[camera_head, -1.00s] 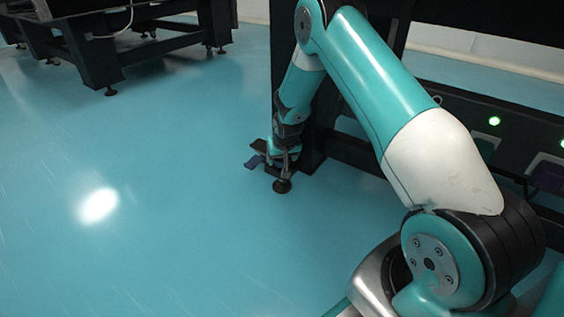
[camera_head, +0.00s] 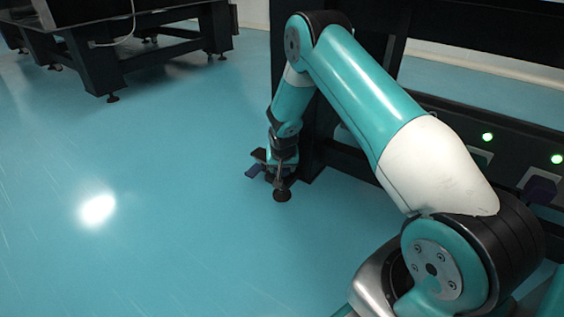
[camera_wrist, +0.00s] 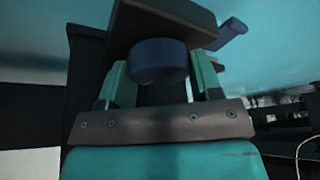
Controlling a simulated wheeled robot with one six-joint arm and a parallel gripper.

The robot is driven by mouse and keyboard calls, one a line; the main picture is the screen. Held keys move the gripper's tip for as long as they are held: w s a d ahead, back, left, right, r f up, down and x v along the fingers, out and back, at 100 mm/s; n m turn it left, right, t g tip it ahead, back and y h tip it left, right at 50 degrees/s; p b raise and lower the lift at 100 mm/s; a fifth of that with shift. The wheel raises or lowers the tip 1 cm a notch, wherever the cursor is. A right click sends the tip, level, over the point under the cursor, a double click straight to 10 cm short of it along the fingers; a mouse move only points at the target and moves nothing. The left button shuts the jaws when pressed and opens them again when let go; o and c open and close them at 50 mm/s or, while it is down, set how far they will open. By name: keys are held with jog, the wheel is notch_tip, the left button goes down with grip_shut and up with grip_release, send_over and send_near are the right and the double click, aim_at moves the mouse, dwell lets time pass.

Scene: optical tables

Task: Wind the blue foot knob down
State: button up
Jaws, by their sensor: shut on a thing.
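The blue foot knob (camera_wrist: 158,62) is a short dark blue cylinder under a dark block (camera_wrist: 165,22) in the wrist view. My gripper (camera_wrist: 160,85) has one finger on each side of it and is shut on the knob. The knob itself is too small and covered to make out there. A blue lever-like piece (camera_wrist: 230,33) sticks out beside the block; a blue piece also shows left of my gripper in the head view (camera_head: 253,171).
The dark table frame (camera_head: 430,60) stands behind my arm. Its lower rail carries green lights (camera_head: 487,137) and a dark purple block (camera_head: 541,190). Another dark table (camera_head: 100,75) stands at the upper left. The blue floor (camera_head: 150,240) to the left is clear.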

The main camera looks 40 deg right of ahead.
jog(key=m+g+p, duration=0.1)
jog(key=m+p, duration=0.2)
jog(key=shift+r+h, duration=0.15)
jog(key=shift+h, duration=0.25)
jog(key=shift+m+g+h+p, duration=0.4)
jog(key=shift+m+g+p, duration=0.3)
jog(key=shift+m, duration=1.2)
jog(key=o, duration=0.6)
jog(key=shift+o, duration=0.2)
jog(key=p+v, duration=0.9)
jog(key=v, duration=0.8)
jog(key=shift+s+a+p, duration=0.15)
jog(key=shift+s+p, duration=0.05)
jog(key=shift+p, duration=0.15)
